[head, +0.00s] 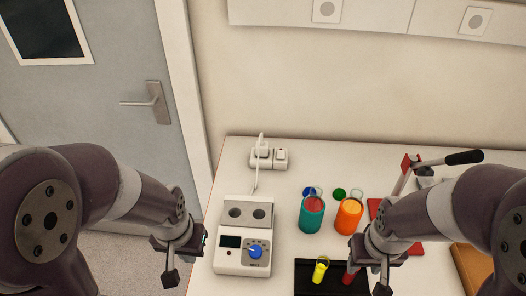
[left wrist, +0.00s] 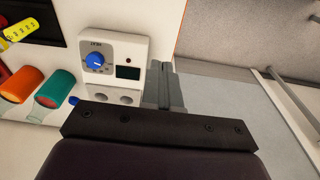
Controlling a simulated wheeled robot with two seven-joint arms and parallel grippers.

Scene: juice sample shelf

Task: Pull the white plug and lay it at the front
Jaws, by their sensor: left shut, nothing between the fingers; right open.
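The white plug (head: 262,148) sits upright in the left part of a white socket block (head: 281,163) at the back of the table. A white cord runs from it down to the white device with a blue knob (head: 232,262). My left gripper (head: 187,258) is shut and empty, left of the device near the table's left edge, well in front of the plug. Its fingers also show in the left wrist view (left wrist: 165,88), beside the device; the plug is not visible there. My right gripper (head: 367,278) is open over the front of the table, by a black tray, holding nothing I can see.
A yellow tube (head: 320,270) is at the black tray (head: 303,283). A red stand with a black-handled lever (head: 463,157) is at the right. The wall rises behind the socket.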

